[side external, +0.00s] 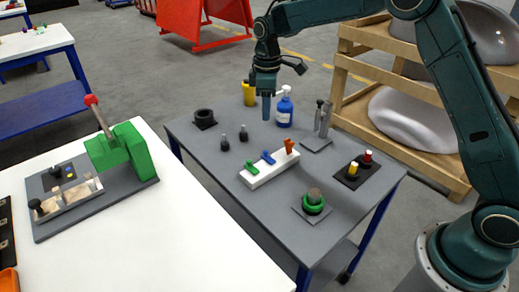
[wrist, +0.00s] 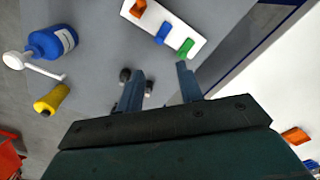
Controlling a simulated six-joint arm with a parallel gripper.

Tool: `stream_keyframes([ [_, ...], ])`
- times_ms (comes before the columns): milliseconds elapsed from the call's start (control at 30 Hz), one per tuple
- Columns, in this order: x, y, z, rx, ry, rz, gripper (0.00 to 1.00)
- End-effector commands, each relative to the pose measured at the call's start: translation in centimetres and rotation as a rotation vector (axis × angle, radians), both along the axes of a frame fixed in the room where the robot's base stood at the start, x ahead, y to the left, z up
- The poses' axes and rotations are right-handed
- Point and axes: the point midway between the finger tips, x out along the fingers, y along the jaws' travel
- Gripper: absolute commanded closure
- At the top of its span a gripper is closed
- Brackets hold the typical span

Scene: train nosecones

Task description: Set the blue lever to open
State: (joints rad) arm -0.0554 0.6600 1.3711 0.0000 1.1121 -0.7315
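A white lever block (side external: 262,178) lies on the grey table and carries green, blue and orange levers in a row. The blue lever (side external: 268,158) is the middle one; it also shows in the wrist view (wrist: 162,34). The green lever (side external: 251,165) is to its left and the orange lever (side external: 289,146) to its right in the side view. My gripper (side external: 266,114) points down above the table, behind the block. In the wrist view its two fingers (wrist: 159,70) are apart with nothing between them, clear of the blue lever.
A blue-and-white bottle (side external: 284,110) and a yellow container (side external: 249,93) stand near my gripper. Two dark knobs (side external: 234,137), grey cylinders (side external: 323,117), a red-and-yellow button base (side external: 354,175) and a green-ringed knob (side external: 313,204) surround the block.

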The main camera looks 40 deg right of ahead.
Motion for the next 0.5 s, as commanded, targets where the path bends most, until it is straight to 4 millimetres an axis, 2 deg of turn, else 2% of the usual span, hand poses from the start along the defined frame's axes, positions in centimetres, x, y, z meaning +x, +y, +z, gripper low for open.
stream_keyframes([
  [267, 0.0, 0.0, -0.4, 0.0, 0.0, -0.001, 0.63],
  [500, -0.1, 0.0, -2.6, 0.0, 0.001, -0.001, 0.63],
])
